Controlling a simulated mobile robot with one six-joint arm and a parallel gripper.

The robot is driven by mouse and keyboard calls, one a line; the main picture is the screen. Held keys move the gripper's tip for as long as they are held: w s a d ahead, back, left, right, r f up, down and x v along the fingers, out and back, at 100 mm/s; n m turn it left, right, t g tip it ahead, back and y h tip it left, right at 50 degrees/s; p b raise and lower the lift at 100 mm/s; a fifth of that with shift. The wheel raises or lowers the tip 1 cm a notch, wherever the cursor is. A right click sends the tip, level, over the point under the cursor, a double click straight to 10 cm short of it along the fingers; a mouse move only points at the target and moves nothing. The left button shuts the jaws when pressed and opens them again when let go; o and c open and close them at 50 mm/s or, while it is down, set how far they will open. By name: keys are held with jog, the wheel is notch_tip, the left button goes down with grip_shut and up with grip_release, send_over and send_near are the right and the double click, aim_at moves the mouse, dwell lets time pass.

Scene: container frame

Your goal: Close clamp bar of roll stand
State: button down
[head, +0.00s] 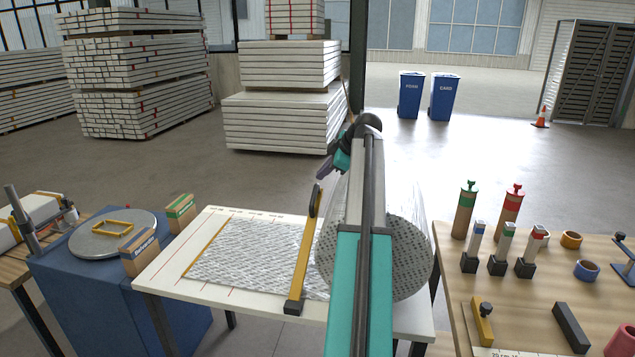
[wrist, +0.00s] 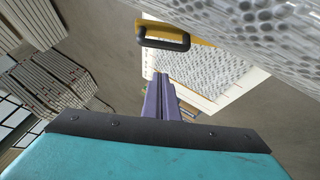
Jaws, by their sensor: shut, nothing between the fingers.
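The roll stand's clamp bar (head: 303,262) is yellow with a black hinge block at the table's front edge. Its far end, with a black loop handle (head: 315,200), stands out above the table's back edge, so the bar looks raised. The handle (wrist: 163,38) also shows at the top of the wrist view. A large bubble-wrap roll (head: 407,255) is just right of the bar, partly hidden by my arm. My gripper (head: 322,170) is beyond the handle, its purple fingers shut and empty. In the wrist view the shut fingertips (wrist: 161,76) are below the handle, apart from it.
A bubble-wrap sheet (head: 250,258) lies on the white table (head: 178,262) left of the bar. A blue drum stand (head: 75,290) with small boxes stands left. A wooden bench (head: 450,262) with tubes, tape rolls and tools stands right. Open floor lies behind the table.

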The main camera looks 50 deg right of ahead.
jog(key=shift+b+v, duration=0.35)
jog(key=shift+v, duration=1.45)
